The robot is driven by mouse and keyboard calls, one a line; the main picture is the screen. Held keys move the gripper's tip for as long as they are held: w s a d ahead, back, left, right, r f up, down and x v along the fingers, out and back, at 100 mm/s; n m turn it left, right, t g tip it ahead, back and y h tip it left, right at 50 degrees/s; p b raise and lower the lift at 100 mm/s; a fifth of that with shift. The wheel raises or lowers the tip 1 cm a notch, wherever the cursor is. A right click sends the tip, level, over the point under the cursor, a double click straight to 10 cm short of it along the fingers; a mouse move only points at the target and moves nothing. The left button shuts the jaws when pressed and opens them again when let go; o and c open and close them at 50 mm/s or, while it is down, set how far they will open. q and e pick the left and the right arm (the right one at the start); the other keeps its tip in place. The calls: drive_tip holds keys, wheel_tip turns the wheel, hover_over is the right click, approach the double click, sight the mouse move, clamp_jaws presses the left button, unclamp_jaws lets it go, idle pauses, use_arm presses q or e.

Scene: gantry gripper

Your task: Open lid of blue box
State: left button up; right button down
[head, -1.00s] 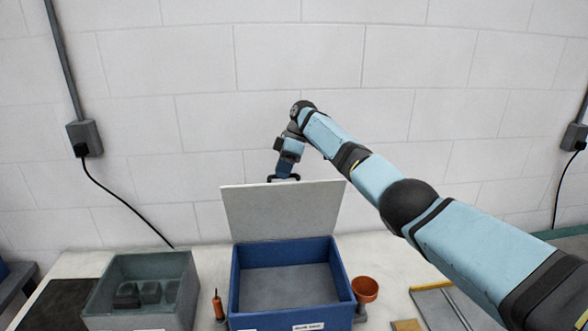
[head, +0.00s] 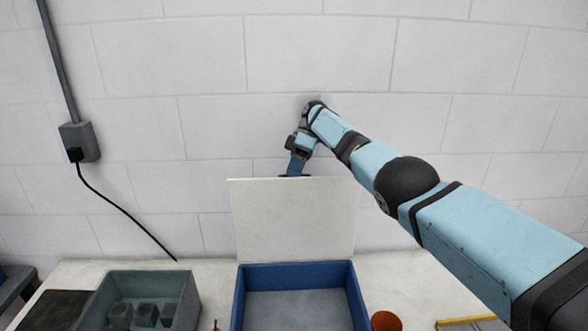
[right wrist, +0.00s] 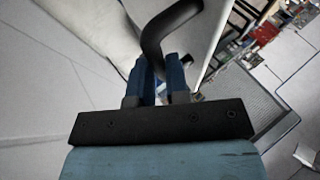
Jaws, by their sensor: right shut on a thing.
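The blue box (head: 240,300) stands on the table at the bottom middle of the head view, its front cut off by the frame. Its pale lid (head: 292,218) stands raised along the back edge, near upright, and the grey inside shows. My right gripper (head: 294,174) is behind the lid's top edge, its fingertips partly hidden by the lid. In the right wrist view, my right gripper (right wrist: 160,75) has its blue fingers shut on the black curved handle (right wrist: 166,28) of the lid. My left gripper is not in view.
A grey-green bin (head: 180,283) with several dark blocks is left of the box. An orange pot (head: 386,321) is at its right. A dark mat (head: 48,308) lies at the far left. The white brick wall (head: 160,95) rises behind. Bare table (head: 425,280) shows at right.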

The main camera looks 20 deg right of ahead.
drive_tip(key=shift+f, duration=0.7)
drive_tip(key=c, duration=1.4)
unclamp_jaws()
drive_tip(key=shift+o, duration=1.4)
drive_tip(key=shift+w+g, duration=0.15)
drive_tip(key=shift+g, duration=0.15)
drive_tip(key=shift+w+r, duration=0.1)
drive_tip(key=shift+r, duration=0.15)
drive_tip(key=shift+f, duration=0.1)
